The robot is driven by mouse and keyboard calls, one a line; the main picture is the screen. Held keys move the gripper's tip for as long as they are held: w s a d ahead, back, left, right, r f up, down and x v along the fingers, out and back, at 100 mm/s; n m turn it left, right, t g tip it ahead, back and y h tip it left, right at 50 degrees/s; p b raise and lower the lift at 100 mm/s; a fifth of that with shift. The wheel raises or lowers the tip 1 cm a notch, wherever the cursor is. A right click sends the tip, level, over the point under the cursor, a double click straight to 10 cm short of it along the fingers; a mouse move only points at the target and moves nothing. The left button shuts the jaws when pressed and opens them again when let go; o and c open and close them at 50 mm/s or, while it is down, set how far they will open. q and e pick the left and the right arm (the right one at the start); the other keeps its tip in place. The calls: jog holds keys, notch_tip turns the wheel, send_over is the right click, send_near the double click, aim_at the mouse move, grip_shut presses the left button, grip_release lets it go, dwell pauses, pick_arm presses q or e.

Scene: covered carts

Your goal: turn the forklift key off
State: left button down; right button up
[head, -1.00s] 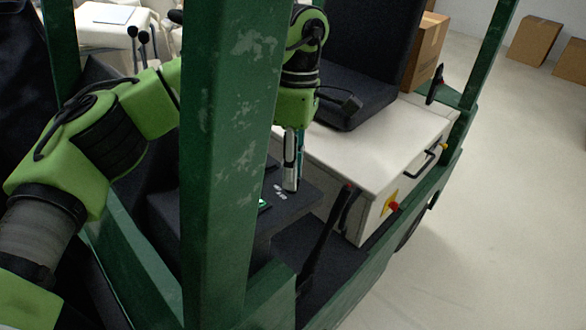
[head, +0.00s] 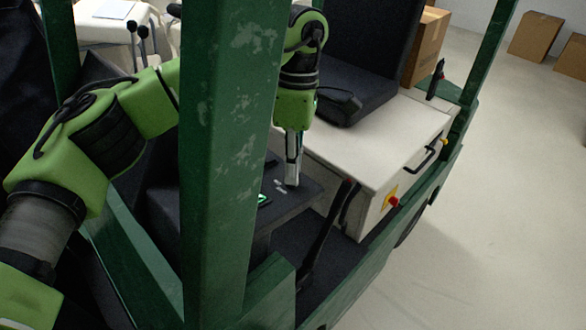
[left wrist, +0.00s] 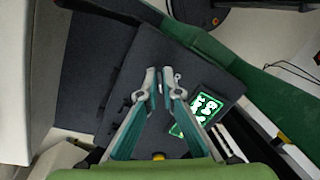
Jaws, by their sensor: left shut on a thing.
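My left gripper (head: 292,184) reaches down behind the green post, its fingertips at the top of the forklift's dark console (head: 300,197). In the left wrist view its two fingertips (left wrist: 160,82) are close together over the dark console (left wrist: 184,66). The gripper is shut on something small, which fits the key. The key itself is hidden or too small to make out, so its turn angle cannot be told. A lit green display (left wrist: 203,107) is beside the fingers, and it also shows in the head view (head: 264,199). My right gripper is in neither view.
The green post (head: 232,150) stands in front of my left arm. A black lever with a red tip (head: 327,230) rises right of the console. A black seat (head: 358,65) and white housing (head: 375,138) are behind. Open floor lies to the right.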

pick_arm(q)
jog(key=n+b, duration=0.2)
jog(key=shift+f+n, duration=0.1)
jog(key=shift+n, duration=0.3)
jog(key=n+b, duration=0.2)
jog(key=shift+n+t, duration=0.3)
jog(key=n+b, duration=0.1)
jog(key=n, duration=0.1)
jog(key=shift+n, duration=0.3)
jog(key=shift+r+n+t+b, duration=0.15)
jog(key=shift+n+b, duration=0.35)
jog(key=shift+n, duration=0.35)
jog(key=shift+r+n+t+b, duration=0.15)
jog(key=shift+n+b, duration=0.35)
jog(key=shift+n, duration=0.35)
jog(key=c, duration=2.2)
grip_release()
jog(key=shift+f, duration=0.1)
jog(key=shift+c, duration=0.2)
